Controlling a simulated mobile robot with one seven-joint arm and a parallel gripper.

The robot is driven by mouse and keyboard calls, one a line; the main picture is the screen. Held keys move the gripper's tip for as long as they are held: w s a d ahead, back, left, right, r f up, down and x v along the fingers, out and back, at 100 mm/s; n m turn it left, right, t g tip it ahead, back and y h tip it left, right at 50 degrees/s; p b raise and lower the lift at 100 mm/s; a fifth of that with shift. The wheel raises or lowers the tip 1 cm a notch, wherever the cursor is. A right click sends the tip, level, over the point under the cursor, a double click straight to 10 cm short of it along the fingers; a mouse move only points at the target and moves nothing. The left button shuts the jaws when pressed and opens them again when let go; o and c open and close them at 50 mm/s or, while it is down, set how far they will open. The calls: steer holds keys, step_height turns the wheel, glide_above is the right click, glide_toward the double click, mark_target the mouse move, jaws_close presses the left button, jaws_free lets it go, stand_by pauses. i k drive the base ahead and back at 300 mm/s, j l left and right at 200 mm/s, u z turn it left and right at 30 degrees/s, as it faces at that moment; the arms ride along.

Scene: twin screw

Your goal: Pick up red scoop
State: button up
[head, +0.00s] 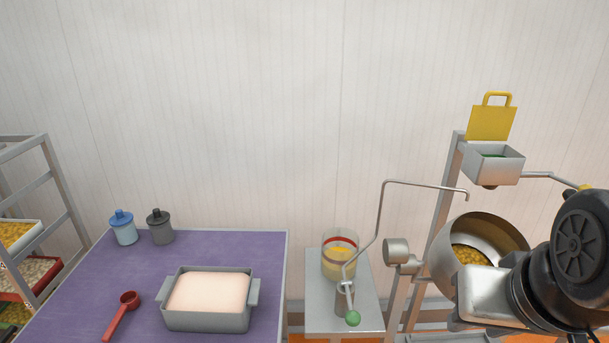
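The red scoop (122,314) lies on the purple tabletop (90,285) at the lower left. Its round cup points to the upper right, and its handle runs down to the lower left. It lies to the left of a grey tray, apart from it. My gripper does not show in the head view, so its place relative to the scoop cannot be seen.
Beside the scoop stands the grey handled tray (205,322) with pale contents. A blue jar (123,228) and a dark grey jar (160,227) stand behind. A shelf rack (58,180) borders the left. A metal bowl (455,240) with yellow pieces is at right.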

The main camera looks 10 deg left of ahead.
mark_target(129, 299)
steer(key=k+j, duration=0.1)
steer(key=j, duration=0.5)
steer(key=k+j, duration=0.1)
steer(key=j, duration=1.15)
steer(key=k+j, duration=0.15)
steer(key=j, duration=0.5)
